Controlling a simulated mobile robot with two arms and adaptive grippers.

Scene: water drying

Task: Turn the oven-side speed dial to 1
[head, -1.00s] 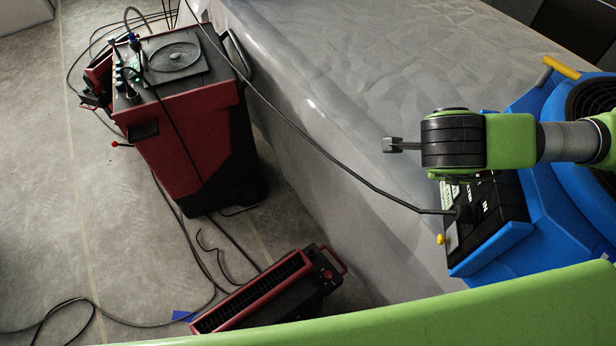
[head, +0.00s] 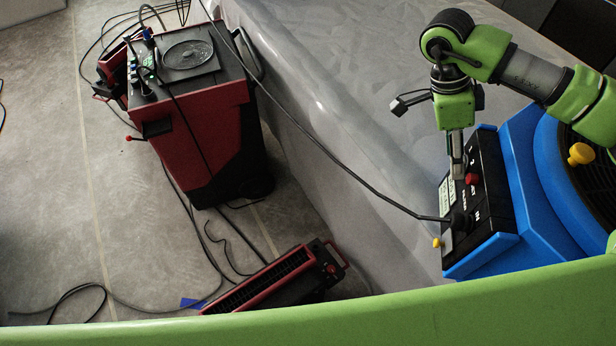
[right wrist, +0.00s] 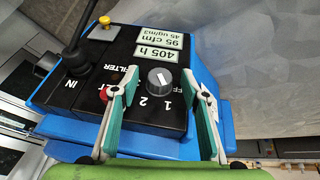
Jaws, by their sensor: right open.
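A blue machine (head: 530,185) has a black control panel (head: 485,182) with a red control (head: 472,179). In the right wrist view, the grey round dial (right wrist: 160,78) sits on this panel, with "1" and "2" printed beside it. A white line marks its face; I cannot tell its exact setting. My right gripper (head: 457,170) points down at the panel in the head view. In the right wrist view its open fingers (right wrist: 157,78) stand on either side of the dial, with gaps on both sides. The left finger partly covers the red control. My left gripper is not in view.
A black cable (head: 345,175) runs from the panel towards a red and black machine (head: 195,120) on the floor. A smaller red unit (head: 275,285) lies at the front. A grey sheeted surface (head: 350,80) lies behind the blue machine. Cables cross the floor.

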